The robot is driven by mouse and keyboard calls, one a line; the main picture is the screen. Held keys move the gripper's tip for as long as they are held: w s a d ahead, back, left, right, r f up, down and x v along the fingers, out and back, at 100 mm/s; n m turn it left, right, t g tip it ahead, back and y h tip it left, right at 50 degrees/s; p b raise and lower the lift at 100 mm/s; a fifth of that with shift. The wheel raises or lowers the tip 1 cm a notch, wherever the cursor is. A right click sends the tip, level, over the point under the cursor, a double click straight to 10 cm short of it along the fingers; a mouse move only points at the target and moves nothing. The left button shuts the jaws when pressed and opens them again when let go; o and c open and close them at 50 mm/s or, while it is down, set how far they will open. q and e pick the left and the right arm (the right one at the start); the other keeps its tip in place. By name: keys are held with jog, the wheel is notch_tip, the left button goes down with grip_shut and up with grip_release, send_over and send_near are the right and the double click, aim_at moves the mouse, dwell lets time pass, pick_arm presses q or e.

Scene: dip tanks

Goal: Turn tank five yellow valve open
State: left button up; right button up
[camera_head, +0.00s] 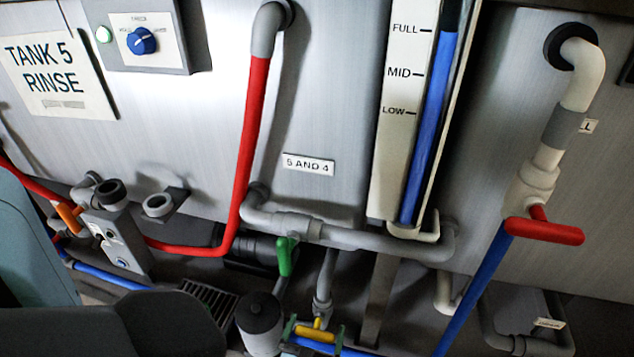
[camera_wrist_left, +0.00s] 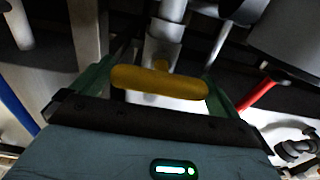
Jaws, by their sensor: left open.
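The yellow valve (camera_head: 315,334) is low in the head view, on a grey pipe under the tank. In the left wrist view, its yellow handle (camera_wrist_left: 160,82) lies crosswise, with the grey pipe behind it. My left gripper (camera_head: 314,330) has one green finger near each end of the handle. In the wrist view, the open left gripper (camera_wrist_left: 160,88) spans the handle; whether a finger touches it I cannot tell. The tank 5 sign (camera_head: 56,76) is at upper left. My right gripper is not in view.
A green valve handle (camera_head: 285,256) hangs just above the yellow one. A dark-topped grey cylinder (camera_head: 260,315) stands close on the left. A red valve handle (camera_head: 545,231) is at right. Grey, red and blue pipes crowd the space below the tanks.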

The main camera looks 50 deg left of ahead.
pick_arm(q)
jog(key=shift+w+a, duration=0.3)
jog(key=shift+w, duration=0.2)
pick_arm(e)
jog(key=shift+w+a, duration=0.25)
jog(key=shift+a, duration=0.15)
pick_arm(q)
jog(key=c, duration=0.6)
jog(key=shift+c, duration=0.5)
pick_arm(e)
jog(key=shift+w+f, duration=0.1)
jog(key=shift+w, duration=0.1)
